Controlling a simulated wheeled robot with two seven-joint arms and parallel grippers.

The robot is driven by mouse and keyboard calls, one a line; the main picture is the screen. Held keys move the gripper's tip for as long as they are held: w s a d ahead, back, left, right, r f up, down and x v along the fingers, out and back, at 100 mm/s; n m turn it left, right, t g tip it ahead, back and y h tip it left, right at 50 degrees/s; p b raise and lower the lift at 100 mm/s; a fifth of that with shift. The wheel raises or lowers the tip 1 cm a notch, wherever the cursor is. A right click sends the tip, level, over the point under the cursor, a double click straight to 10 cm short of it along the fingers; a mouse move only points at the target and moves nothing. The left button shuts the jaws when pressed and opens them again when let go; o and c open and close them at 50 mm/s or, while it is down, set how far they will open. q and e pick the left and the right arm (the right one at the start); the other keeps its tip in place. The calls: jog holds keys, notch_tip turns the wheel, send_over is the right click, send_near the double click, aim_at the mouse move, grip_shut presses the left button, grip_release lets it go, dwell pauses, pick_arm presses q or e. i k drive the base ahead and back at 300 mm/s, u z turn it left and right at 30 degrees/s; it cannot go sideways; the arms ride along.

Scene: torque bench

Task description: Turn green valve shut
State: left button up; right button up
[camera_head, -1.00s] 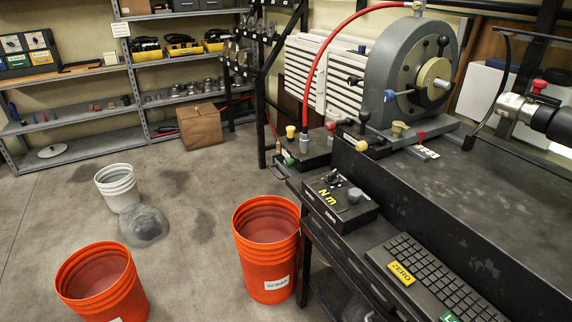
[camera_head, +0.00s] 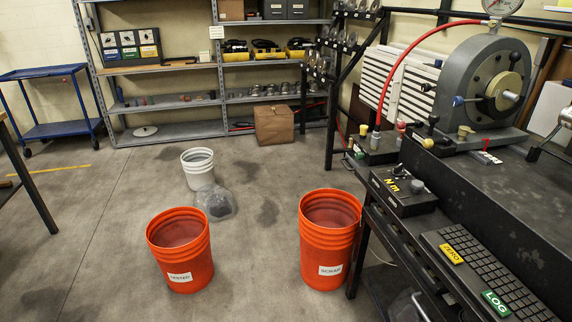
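A red hose (camera_head: 402,58) rises from the block towards the gauge. Neither of my grippers shows in the head view.
A black bench (camera_head: 490,190) with a grey round machine (camera_head: 480,80), keypad (camera_head: 490,272) and Nm box (camera_head: 402,190) fills the right. Orange TESTED (camera_head: 181,250) and SCRAP (camera_head: 328,240) buckets and a white bucket (camera_head: 198,168) stand on the floor.

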aim_at(359, 156)
jog(key=u, duration=0.9)
jog(key=i, duration=2.1)
jog(key=z, duration=1.35)
jog(key=i, duration=0.6)
jog(key=z, duration=0.6)
